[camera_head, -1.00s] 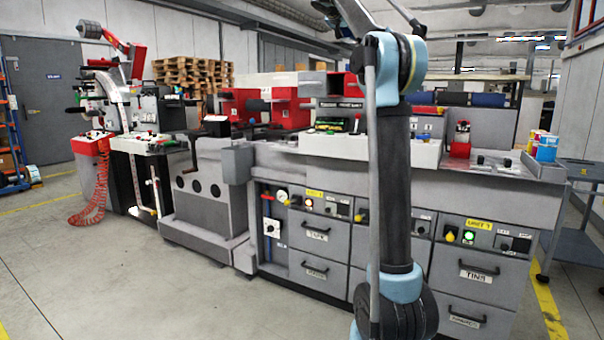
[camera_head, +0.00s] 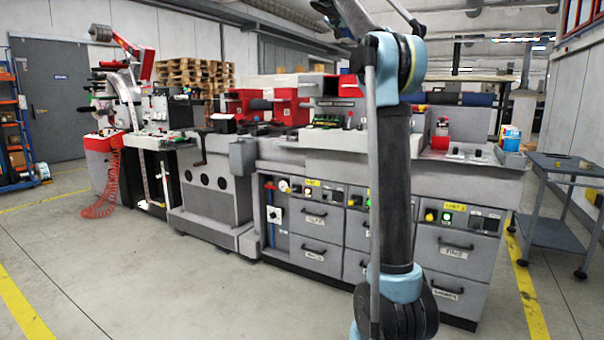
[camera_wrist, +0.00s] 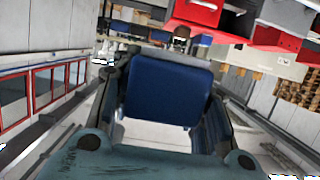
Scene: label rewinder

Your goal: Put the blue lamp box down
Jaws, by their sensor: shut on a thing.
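The blue lamp box (camera_wrist: 168,92) fills the middle of the wrist view, its broad dark blue face towards the camera. My gripper (camera_wrist: 167,75) is shut on it, with a dark finger along each side. The box is held up in the air and touches no surface that I can see. In the head view my arm runs up past the top edge, so my gripper and the held box are out of that picture.
A long grey label machine (camera_head: 275,152) crosses the head view. Small boxes (camera_head: 511,138) stand at its right end. A grey cart (camera_head: 560,165) is at the right, its top mostly bare. The floor in front is clear, with yellow lines.

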